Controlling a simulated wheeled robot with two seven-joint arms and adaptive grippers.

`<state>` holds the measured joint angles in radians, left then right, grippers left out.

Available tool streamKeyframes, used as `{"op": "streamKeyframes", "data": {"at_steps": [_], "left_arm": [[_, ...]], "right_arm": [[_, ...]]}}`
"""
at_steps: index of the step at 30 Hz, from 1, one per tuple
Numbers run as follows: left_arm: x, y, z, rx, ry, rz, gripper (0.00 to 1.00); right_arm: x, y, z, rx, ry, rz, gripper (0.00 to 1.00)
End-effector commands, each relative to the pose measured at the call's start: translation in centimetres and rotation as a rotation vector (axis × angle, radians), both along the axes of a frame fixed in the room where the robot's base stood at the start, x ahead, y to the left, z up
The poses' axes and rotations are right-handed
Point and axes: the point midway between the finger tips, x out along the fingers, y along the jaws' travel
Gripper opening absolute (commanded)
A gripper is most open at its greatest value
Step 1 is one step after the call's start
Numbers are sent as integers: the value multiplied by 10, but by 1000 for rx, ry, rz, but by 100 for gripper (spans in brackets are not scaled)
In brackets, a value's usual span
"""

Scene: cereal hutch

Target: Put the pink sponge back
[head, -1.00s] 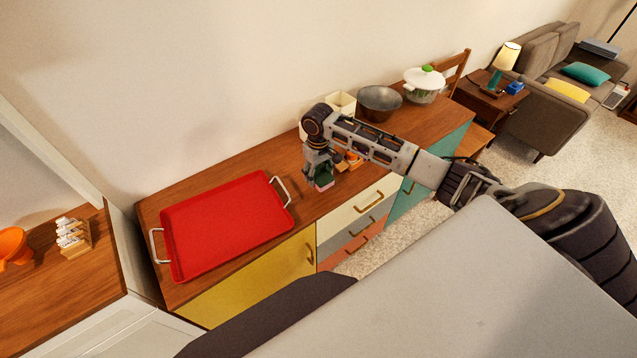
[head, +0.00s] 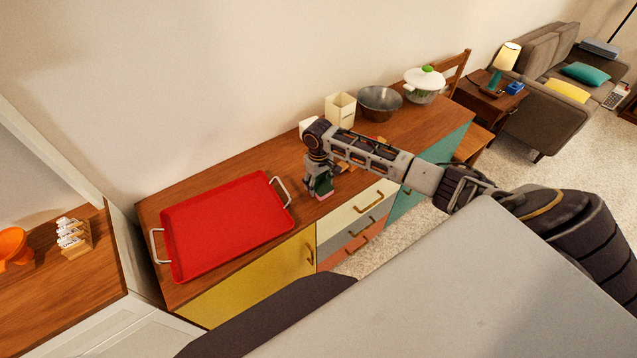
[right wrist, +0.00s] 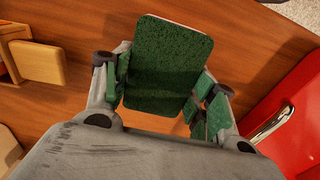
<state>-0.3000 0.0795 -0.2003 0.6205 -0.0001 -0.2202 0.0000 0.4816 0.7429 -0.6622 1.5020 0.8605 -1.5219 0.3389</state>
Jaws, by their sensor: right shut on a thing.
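The pink sponge has a dark green scouring side, which fills the upper middle of the right wrist view (right wrist: 165,62). In the head view its pink edge (head: 325,196) shows low at the fingers. My right gripper (head: 319,187) is shut on the sponge, with green-padded fingers at both sides of it in the right wrist view (right wrist: 165,97). It is over the wooden sideboard (head: 225,185), just right of the red tray. I cannot tell whether the sponge touches the wood. My left gripper is not in view.
The red tray (head: 228,225) with metal handles lies left of my right gripper. A small wooden piece (right wrist: 40,62) is on the other side, partly hidden by my arm in the head view. A cream container (head: 340,110), grey bowl (head: 380,102) and lidded pot (head: 424,88) stand farther right.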

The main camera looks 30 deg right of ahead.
Motion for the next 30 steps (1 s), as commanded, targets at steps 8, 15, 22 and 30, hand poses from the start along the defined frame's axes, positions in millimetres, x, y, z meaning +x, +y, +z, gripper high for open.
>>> {"op": "streamKeyframes", "data": {"at_steps": [8,15,22,30], "left_arm": [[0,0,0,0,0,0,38],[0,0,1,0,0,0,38],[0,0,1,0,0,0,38],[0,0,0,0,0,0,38]], "right_arm": [[0,0,-1,0,0,0,34],[0,0,-3,-1,0,0,68],[0,0,-3,-1,0,0,78],[0,0,-1,-1,0,0,78]]}}
